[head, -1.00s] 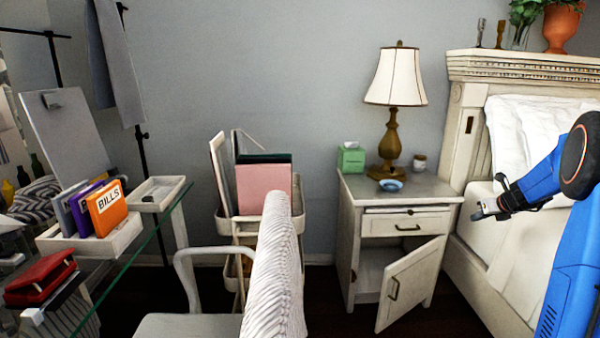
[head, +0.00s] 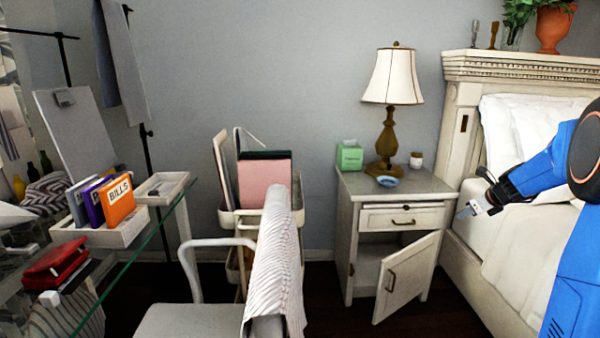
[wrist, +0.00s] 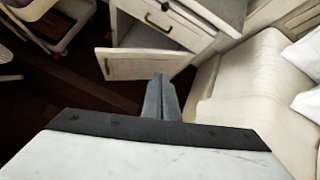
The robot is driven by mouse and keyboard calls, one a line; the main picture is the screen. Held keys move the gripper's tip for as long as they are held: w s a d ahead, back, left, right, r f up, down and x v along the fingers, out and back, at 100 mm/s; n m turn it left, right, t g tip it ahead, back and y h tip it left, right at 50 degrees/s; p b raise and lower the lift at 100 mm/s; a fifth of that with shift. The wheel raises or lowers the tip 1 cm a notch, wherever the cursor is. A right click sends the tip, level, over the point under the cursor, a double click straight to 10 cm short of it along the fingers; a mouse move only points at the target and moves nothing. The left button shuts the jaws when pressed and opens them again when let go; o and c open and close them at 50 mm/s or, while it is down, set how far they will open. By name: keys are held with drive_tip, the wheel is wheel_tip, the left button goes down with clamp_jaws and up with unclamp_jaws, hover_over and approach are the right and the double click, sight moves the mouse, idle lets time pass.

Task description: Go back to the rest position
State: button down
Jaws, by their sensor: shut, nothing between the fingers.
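My blue arm reaches in from the right in the head view. My gripper (head: 466,211) is at the near-left edge of the bed, right of the nightstand, and apart from it. In the wrist view the two grey fingers (wrist: 161,98) are together with nothing between them. They point toward the dark floor and the open nightstand door.
The nightstand (head: 355,225) has its lower door (head: 408,278) swung open. The bed (head: 500,245) lies at right. A chair with a striped cloth (head: 275,270) stands in front. A glass desk with a tray of binders (head: 115,238) is at left.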

drive_tip(key=s+a+r+n+g+y, duration=0.1)
drive_tip(key=s+a+r+n, duration=0.2)
drive_tip(key=s+a+n, duration=0.65)
drive_tip(key=s+a+r+n+g, duration=0.1)
drive_tip(key=s+a+r+n, duration=0.2)
drive_tip(key=s+a+n, duration=0.6)
drive_tip(key=s+a+f+n, duration=0.2)
drive_tip(key=s+a+n, duration=0.1)
drive_tip(key=s, duration=0.7)
drive_tip(key=s+a+f+n+g+h, duration=0.1)
drive_tip(key=s+a+f+n, duration=0.1)
drive_tip(key=s+n, duration=0.3)
drive_tip(key=s+a+f+n+h, duration=0.1)
drive_tip(key=s+a+f+n, duration=0.2)
drive_tip(key=s, duration=1.1)
drive_tip(key=shift+s+a+n+g, duration=0.3)
drive_tip(key=shift+a+n+g, duration=0.1)
drive_tip(key=shift+a+n, duration=0.35)
drive_tip(key=shift+d, duration=0.1)
